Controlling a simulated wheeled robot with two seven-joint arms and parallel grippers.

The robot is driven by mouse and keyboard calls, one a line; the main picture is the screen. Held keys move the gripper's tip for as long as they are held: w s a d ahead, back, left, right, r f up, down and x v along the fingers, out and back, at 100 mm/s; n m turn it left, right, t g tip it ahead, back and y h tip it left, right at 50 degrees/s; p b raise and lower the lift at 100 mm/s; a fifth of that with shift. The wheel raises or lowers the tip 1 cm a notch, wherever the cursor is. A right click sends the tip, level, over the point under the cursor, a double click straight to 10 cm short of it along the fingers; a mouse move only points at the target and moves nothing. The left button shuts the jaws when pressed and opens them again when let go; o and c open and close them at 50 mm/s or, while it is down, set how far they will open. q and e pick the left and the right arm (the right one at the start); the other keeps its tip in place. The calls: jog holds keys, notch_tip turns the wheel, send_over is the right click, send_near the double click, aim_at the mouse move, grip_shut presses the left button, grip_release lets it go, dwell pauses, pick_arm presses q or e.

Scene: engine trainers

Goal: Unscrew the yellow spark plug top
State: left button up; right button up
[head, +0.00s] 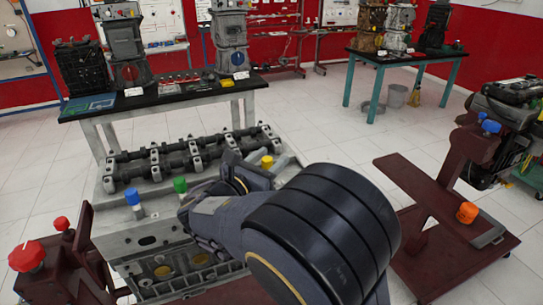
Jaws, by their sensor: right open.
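The yellow spark plug top (267,161) stands upright on the engine block (137,240), at the right end of a row with a green top (180,185) and a blue top (132,196). My right gripper (251,170) is open and close beside the yellow top. My own wrist and forearm fill the lower middle and hide much of the block's right side. I cannot tell whether the fingers touch or surround the yellow top. My left gripper is not in view.
A camshaft assembly (190,154) runs behind the tops. A red knob (27,257) on a dark red stand is at left. A dark red engine stand (428,188) is at right. A black-topped table (160,97) with engines is behind. Open tiled floor lies between.

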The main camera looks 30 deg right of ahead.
jog(key=shift+w+d, duration=0.25)
jog(key=shift+d, duration=0.2)
jog(key=shift+c, duration=0.2)
grip_shut()
